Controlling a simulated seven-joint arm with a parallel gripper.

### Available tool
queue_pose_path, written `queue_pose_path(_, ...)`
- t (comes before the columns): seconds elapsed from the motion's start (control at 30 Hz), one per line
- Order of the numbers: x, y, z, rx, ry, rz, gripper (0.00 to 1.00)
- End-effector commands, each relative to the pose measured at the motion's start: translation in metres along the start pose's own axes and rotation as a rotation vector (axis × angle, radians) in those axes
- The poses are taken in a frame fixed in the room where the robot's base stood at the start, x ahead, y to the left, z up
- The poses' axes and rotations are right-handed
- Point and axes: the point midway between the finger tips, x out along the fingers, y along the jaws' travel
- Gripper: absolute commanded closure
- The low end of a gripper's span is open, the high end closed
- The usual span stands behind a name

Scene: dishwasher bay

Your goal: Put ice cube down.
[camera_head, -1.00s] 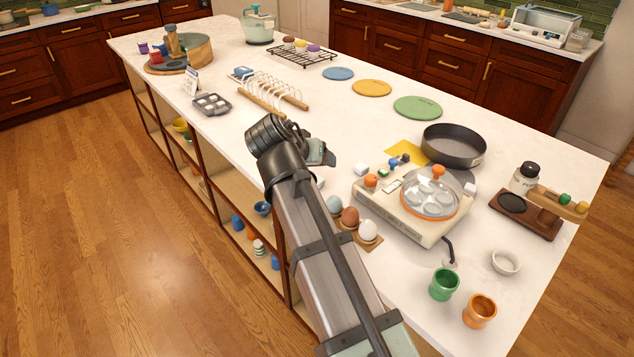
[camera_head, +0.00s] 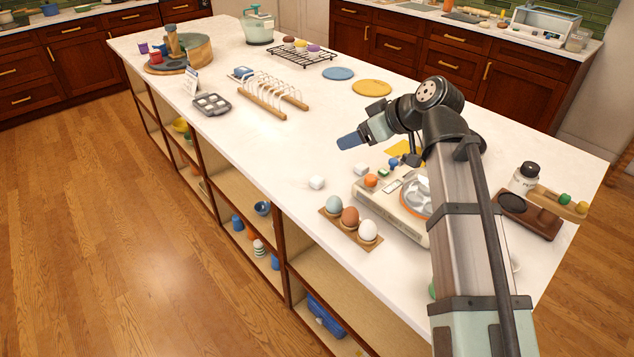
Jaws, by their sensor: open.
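A second pale cube (camera_head: 361,169) sits at the back left corner of the cream appliance; I cannot tell which one is the task's cube. My gripper (camera_head: 351,141) is above the counter, behind and above both cubes in the picture. It is open, its blue tip points left, and I see nothing held in it. The space between its fingers is not clearly visible.
A wooden holder with three eggs (camera_head: 351,227) stands near the counter's front edge. The cream appliance (camera_head: 395,212) is partly behind my arm. A toast rack (camera_head: 272,95) and an ice tray (camera_head: 211,104) stand farther left. The counter between rack and cubes is clear.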

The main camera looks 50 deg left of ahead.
Motion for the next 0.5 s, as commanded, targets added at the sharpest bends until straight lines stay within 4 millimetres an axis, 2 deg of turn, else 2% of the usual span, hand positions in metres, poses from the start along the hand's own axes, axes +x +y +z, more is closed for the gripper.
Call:
queue_pose_path(0.13, -0.015, 0.005, -0.004, -0.061, 0.072, -0.031, 0.34)
queue_pose_path(0.5, 0.029, 0.005, 0.045, -0.056, 0.063, -0.030, 0.34)
